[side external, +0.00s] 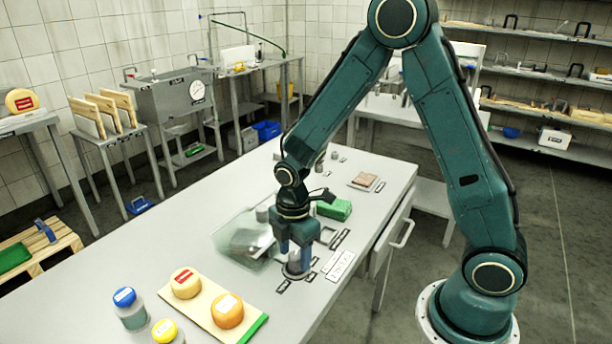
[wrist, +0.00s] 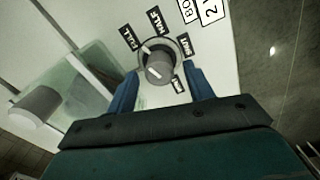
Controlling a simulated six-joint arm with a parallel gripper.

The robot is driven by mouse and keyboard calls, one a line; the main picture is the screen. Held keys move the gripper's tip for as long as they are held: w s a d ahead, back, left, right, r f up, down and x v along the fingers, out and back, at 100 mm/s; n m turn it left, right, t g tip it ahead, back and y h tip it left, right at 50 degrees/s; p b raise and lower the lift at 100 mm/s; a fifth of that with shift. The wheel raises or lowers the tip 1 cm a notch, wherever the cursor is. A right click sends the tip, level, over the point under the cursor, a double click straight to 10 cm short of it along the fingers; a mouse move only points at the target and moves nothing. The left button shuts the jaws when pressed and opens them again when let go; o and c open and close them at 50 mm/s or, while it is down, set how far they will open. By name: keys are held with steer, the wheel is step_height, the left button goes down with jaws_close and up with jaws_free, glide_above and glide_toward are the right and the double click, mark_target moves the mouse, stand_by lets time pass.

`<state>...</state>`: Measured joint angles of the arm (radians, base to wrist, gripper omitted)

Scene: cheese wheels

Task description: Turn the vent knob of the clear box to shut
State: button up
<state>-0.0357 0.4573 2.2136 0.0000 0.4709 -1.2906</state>
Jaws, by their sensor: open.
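The clear box (side external: 222,240) stands on the table just left of my gripper in the side view; its see-through wall (wrist: 85,85) fills the left of the wrist view. The vent knob (wrist: 158,70) is a dark round knob on a pale plate, with labels around it reading FULL (wrist: 128,38), HALF (wrist: 153,18) and, less clearly, SHUT (wrist: 184,44). A pale mark on the knob's upper left seems to face between FULL and HALF. My gripper (side external: 295,258) is open, pointing down, with one blue finger on each side of the knob; contact is unclear.
A green block (side external: 335,209) lies behind my gripper. A board (side external: 205,310) with cheese wheels (side external: 227,311) and jars with blue (side external: 124,297) and yellow lids stand at the front left. A numbered plate (side external: 339,265) lies to the right. The table's right edge has a drawer.

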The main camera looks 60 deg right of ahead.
steer(key=shift+f, duration=0.7)
steer(key=c, duration=1)
